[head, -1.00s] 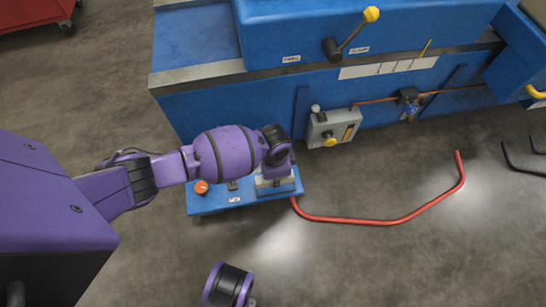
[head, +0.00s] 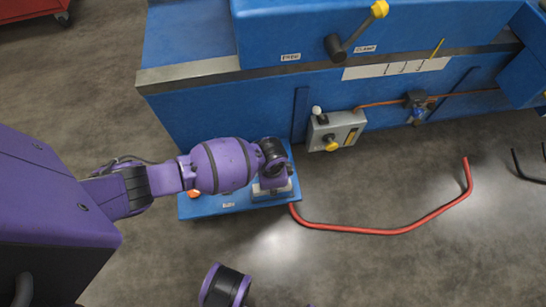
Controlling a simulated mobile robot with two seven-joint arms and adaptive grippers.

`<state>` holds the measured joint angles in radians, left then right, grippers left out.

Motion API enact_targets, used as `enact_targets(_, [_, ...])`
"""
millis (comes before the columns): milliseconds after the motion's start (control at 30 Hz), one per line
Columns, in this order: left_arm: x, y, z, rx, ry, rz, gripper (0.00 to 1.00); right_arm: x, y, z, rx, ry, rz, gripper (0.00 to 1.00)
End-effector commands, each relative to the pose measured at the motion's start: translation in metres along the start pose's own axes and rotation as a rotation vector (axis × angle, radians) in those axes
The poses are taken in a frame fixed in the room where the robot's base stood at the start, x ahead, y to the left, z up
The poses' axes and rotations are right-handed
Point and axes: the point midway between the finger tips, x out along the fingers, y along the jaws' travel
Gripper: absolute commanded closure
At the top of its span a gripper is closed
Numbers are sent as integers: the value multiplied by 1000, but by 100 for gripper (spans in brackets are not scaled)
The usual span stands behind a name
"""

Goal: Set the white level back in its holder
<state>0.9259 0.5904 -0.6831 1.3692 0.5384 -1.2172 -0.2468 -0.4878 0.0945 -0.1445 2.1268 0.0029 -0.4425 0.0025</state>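I cannot make out the white level or its holder for certain in the head view. A small blue stand (head: 240,207) is on the floor against the large blue machine. A pale grey block (head: 268,193) sits at the stand's right end. My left arm reaches in from the left over the stand, and my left gripper (head: 282,178) points down at the grey block. Its fingers are mostly hidden by my wrist, so I cannot see whether they hold anything.
The blue machine (head: 220,112) fills the back, with a yellow-knobbed lever (head: 358,32) and a grey control box (head: 336,130). A bent red rail (head: 380,231) runs along the floor to the right. An orange knob (head: 193,194) shows partly behind my arm.

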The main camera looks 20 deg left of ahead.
Motion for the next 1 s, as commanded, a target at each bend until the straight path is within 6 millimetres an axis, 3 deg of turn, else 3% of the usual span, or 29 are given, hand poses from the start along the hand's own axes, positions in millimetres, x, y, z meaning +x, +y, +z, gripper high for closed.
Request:
enact_targets(200, [9,0,-1,1,1,0,100,2,0,-1,0,3,-1,100])
enact_targets(1000, [9,0,-1,0,1,0,100,-3,0,-2,0,4,1,100])
